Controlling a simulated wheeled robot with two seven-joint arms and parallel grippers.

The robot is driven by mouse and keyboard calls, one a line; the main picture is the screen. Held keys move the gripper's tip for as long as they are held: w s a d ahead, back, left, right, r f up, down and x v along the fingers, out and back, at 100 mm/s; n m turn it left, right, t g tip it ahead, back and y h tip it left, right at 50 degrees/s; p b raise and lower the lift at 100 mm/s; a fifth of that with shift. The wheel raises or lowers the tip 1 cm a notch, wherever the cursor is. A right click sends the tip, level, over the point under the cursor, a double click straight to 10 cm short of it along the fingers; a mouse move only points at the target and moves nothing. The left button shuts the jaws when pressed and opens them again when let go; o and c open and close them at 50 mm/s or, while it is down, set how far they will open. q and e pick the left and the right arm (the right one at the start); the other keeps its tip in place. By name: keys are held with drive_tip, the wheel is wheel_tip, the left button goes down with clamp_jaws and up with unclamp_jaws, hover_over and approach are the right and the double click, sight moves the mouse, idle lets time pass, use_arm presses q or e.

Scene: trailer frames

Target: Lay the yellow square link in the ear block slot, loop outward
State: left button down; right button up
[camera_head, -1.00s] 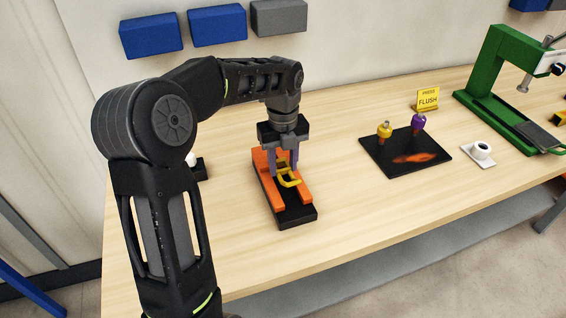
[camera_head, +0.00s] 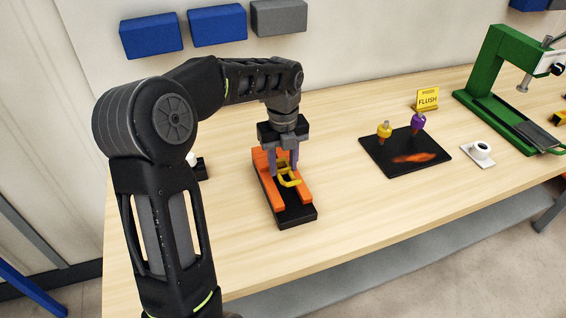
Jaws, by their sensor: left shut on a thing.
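The yellow square link (camera_head: 289,181) is at the orange ear block (camera_head: 272,190), which stands on a black base (camera_head: 298,216) on the table. My left gripper (camera_head: 284,170) points down over the block and is shut on the link. The link's loop shows between the orange sides, toward the front of the block. The fingers hide part of the link, and I cannot tell whether it rests on the slot floor. My right gripper is not in view.
A black mat (camera_head: 378,164) with a yellow-topped piece (camera_head: 384,130) and a purple-topped piece (camera_head: 418,122) lies to the right. The table between block and mat is clear.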

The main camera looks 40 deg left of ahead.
use_arm(q)
drive_tip(key=shift+f+b, duration=0.75)
drive_tip(key=shift+f, duration=0.55)
drive_tip(key=c, duration=0.8)
unclamp_jaws()
wheel_tip(320, 180, up, 8)
drive_tip(key=shift+f+b, duration=0.1)
drive_tip(key=shift+b, duration=0.35)
idle(0.5)
